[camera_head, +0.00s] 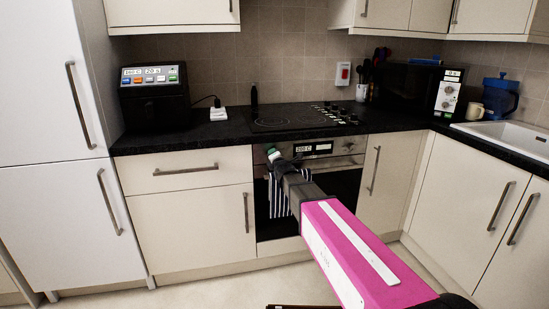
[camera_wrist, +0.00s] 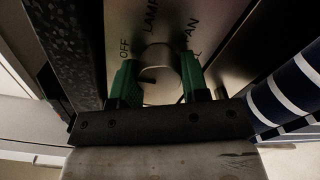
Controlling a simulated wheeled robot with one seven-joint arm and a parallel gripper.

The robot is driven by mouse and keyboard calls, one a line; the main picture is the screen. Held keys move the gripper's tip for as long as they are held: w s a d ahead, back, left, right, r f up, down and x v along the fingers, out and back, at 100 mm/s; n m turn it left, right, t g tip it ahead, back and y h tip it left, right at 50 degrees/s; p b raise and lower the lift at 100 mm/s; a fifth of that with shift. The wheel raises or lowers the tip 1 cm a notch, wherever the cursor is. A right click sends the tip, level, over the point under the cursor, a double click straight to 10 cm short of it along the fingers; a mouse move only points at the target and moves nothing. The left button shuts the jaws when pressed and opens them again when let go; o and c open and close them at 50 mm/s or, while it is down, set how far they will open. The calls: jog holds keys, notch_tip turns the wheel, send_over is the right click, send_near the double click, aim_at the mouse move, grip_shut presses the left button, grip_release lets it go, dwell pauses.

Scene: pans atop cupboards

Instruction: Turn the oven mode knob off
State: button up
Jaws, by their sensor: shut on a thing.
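The oven mode knob (camera_wrist: 163,66) is a round metal knob on the steel control panel (camera_wrist: 190,12) in the wrist view. Dark labels around it include OFF at upper left, LAMP at the top and a partly readable FAN at upper right. A dark mark shows on the knob's lower left; its exact pointing is hard to tell. My gripper (camera_wrist: 158,82) has its green fingers on the knob's left and right sides, shut on it. In the head view my gripper (camera_head: 272,153) is at the left end of the panel of the oven (camera_head: 345,190), and the knob is hidden there.
A striped towel (camera_head: 279,194) hangs on the oven front close below my gripper; it also shows at the wrist view's right (camera_wrist: 290,92). The dark worktop (camera_head: 235,128) and hob (camera_head: 290,117) are above. Cupboards flank the oven.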

jog(key=o, duration=0.9)
jog(key=shift+s, duration=0.1)
jog(key=v, duration=1)
jog(key=shift+s, duration=0.35)
jog(key=shift+d, duration=0.1)
jog(key=s+d+f+m+g+h, duration=0.2)
jog(key=s+d+f+m+g, duration=0.2)
jog(key=d+f+m, duration=0.3)
jog(key=s+d+f+m+g+h, duration=0.2)
jog(key=s+d+f+m+g, duration=0.15)
jog(key=d+f+m, duration=0.35)
jog(key=s+d+f+m+g, duration=0.2)
jog(key=s+f+m+g, duration=0.1)
jog(key=s+m, duration=0.1)
jog(key=s+d+f+m+g, duration=0.2)
jog(key=s+f+m+g, duration=0.1)
jog(key=s, duration=0.3)
jog(key=s+d+f+m+g+h, duration=0.1)
jog(key=s+d+f+m+g, duration=0.2)
jog(key=s+m+g, duration=0.1)
jog(key=shift+s+f+m, duration=0.2)
jog(key=shift+s+m, duration=0.6)
jog(key=shift+s, duration=0.3)
